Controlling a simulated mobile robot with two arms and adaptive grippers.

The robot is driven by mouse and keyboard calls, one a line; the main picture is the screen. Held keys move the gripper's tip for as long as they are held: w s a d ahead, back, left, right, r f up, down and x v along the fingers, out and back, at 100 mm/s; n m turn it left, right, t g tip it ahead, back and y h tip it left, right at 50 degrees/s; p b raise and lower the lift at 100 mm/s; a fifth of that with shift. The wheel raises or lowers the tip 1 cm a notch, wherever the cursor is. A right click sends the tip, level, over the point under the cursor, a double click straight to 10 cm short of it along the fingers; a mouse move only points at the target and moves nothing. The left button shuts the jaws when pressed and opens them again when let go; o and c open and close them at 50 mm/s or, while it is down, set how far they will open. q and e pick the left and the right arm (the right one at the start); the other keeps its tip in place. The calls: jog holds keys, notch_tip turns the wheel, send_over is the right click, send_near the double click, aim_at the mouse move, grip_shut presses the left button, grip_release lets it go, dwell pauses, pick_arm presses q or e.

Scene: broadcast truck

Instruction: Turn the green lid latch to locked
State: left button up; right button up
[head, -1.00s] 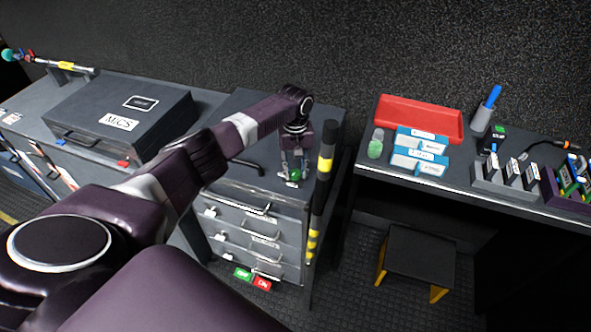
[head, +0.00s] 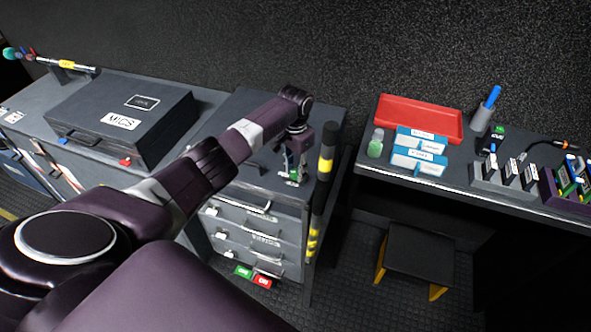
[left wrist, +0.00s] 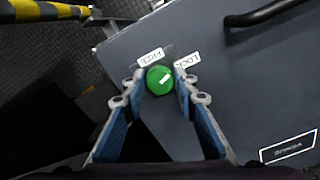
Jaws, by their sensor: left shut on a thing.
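The green lid latch (left wrist: 159,80) is a round green knob with a short white mark, on the dark grey lid (left wrist: 230,75). Two white labels stand beside it: one reads like OPEN (left wrist: 151,58), the other like LOCK (left wrist: 187,61). The mark slants toward the upper right; which label it lines up with I cannot tell for sure. My left gripper (left wrist: 158,88) is shut on the knob, one blue-padded finger on each side. In the head view my left gripper (head: 294,172) reaches down at the cabinet top's front right and mostly hides the latch. My right gripper is not in view.
A yellow-and-black striped post (head: 325,165) stands close right of the gripper. A black handle (left wrist: 265,13) is on the lid. A MICS case (head: 125,110) sits to the left. The right desk holds a red tray (head: 420,115) and small items.

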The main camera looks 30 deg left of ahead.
aim_at(295, 172)
pick_arm(q)
jog(key=shift+m, duration=2)
jog(key=o, duration=1.2)
jog(key=shift+c, duration=0.2)
notch_tip(295, 172, up, 12)
